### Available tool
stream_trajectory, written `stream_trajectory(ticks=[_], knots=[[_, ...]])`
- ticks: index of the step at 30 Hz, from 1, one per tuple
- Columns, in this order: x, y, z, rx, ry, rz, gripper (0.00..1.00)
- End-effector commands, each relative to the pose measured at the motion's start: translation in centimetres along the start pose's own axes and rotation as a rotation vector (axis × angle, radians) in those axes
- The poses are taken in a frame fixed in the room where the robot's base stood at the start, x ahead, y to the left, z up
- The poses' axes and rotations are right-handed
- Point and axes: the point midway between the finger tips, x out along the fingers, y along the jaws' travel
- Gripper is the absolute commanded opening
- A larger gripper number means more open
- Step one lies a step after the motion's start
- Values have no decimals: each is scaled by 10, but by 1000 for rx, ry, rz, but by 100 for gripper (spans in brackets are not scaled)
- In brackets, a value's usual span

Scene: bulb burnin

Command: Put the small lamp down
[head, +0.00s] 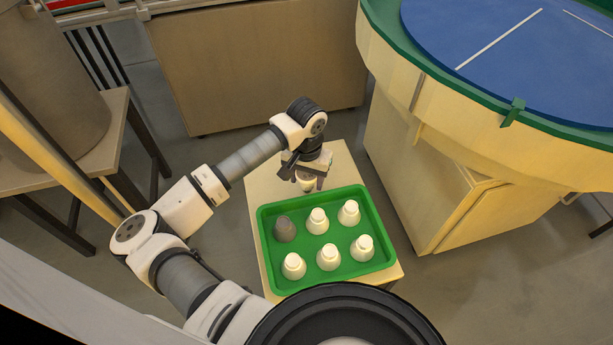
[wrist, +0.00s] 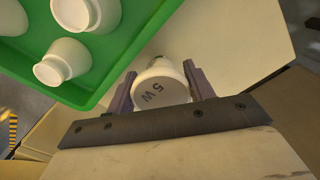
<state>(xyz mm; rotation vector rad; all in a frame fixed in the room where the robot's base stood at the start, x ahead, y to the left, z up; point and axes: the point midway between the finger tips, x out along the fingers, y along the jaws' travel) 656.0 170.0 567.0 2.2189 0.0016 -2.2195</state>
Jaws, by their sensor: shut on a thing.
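In the head view, my gripper (head: 308,182) holds the lamp (head: 305,184) just beyond the far edge of the green tray (head: 385,215). The lamp is over the bare strip of the pale table (head: 345,168). I cannot tell whether the lamp touches the table top.
The green tray holds several white lamps, one of them at its near right (head: 362,248), and one grey lamp (head: 285,229) at its far left. A large round blue-topped table (head: 500,60) stands to the right. A wooden cabinet (head: 260,65) is behind.

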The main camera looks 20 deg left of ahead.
Motion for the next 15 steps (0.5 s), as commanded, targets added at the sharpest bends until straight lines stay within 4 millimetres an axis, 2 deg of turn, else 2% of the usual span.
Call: stream_trajectory(ticks=[11,12,15], knots=[[4,-1,0,-1,1,-2,26],[2,-1,0,-1,1,-2,57],[2,0,0,-1,1,-1,70]])
